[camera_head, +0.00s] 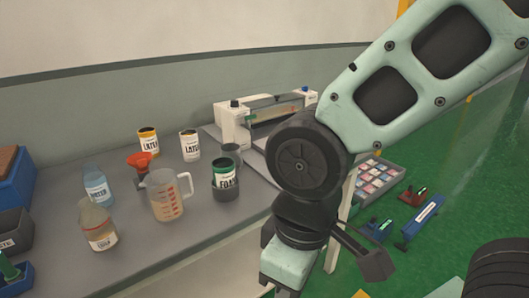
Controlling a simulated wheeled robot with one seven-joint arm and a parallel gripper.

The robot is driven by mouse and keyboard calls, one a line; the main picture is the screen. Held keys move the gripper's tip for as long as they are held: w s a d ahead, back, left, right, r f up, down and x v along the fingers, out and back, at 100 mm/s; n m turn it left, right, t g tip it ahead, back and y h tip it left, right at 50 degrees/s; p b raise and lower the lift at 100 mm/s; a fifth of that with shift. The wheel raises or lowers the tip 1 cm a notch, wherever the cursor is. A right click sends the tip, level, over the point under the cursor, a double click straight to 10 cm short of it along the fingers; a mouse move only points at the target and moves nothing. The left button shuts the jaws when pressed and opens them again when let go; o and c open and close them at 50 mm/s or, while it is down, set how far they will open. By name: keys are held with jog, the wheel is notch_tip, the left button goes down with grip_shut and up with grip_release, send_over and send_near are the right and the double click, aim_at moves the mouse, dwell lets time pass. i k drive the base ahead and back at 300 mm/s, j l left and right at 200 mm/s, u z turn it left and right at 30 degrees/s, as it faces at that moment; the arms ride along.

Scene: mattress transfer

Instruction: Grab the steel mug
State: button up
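A grey, metallic-looking cup (232,153) stands on the grey counter, behind and slightly right of a can labelled FOAM (225,172). It is the likeliest steel mug, but the can partly hides it and I cannot make out a handle. The can's lower part looks dark grey, and I cannot tell whether it sits in a second cup. My gripper (288,290) hangs at the bottom middle, in front of the counter and apart from the cup. Its fingertips are cut off by the frame edge, so its opening is hidden.
A measuring jug (168,197), a water bottle (96,186), a labelled jar (98,228), two latex cans (190,146) and an orange funnel (139,161) share the counter. A white machine (233,124) stands behind my arm. Blue bins line the left edge. Tools lie on the green floor at right.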

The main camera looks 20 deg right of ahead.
aim_at(234, 158)
jog(key=i+l, duration=0.25)
jog(key=i, duration=0.25)
jog(key=i+l, duration=0.3)
jog(key=i, duration=0.2)
jog(key=i+l, duration=0.25)
jog(key=i, duration=0.25)
jog(key=l+z, duration=0.05)
